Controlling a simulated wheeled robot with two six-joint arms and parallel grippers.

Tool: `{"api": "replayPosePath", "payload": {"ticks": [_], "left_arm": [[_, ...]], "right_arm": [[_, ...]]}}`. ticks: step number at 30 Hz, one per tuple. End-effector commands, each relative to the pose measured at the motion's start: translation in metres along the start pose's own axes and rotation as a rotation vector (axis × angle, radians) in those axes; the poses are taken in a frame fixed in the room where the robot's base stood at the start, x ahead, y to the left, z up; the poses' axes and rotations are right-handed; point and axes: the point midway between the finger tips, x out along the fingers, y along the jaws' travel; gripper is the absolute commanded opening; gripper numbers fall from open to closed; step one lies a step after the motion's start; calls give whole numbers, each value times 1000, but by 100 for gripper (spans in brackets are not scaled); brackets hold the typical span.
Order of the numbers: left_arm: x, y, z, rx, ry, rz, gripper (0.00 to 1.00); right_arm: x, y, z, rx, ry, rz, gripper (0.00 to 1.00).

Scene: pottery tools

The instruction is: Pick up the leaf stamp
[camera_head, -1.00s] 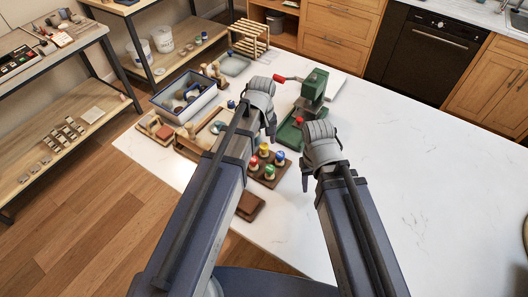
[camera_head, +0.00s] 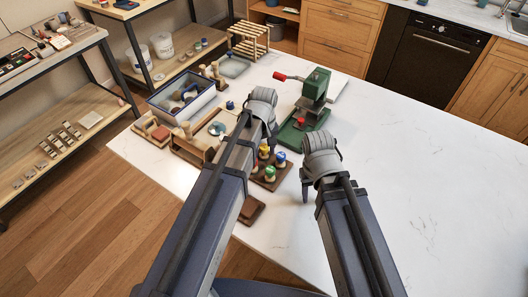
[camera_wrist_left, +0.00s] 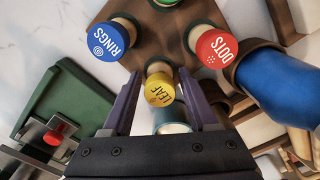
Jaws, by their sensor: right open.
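The leaf stamp has a yellow top (camera_wrist_left: 159,90) marked LEAF. It stands upright in the brown wooden stamp holder (camera_wrist_left: 155,35) in the left wrist view, and its yellow top also shows in the head view (camera_head: 264,151). My left gripper (camera_wrist_left: 159,77) is open, with one finger on each side of the yellow top and small gaps between. In the head view my left gripper (camera_head: 270,130) is above the stamps. My right gripper (camera_head: 306,188) is open and empty, to the right of the stamp holder.
The blue RINGS stamp (camera_wrist_left: 113,40) and red DOTS stamp (camera_wrist_left: 216,48) stand close to the fingers. A green stamp (camera_head: 270,171) is in the same holder. A green press (camera_head: 312,92) stands behind. The white table (camera_head: 430,170) is clear at right.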

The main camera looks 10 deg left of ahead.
Motion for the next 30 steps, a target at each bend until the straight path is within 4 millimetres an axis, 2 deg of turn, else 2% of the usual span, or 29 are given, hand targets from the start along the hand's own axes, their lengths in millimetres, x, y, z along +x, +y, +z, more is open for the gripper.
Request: {"api": "replayPosePath", "payload": {"ticks": [2, 15, 30], "left_arm": [[0, 0, 0, 0, 0, 0, 49], [0, 0, 0, 0, 0, 0, 0], [-4, 0, 0, 0, 0, 0, 0]], "right_arm": [[0, 0, 0, 0, 0, 0, 50], [0, 0, 0, 0, 0, 0, 50], [-4, 0, 0, 0, 0, 0, 50]]}}
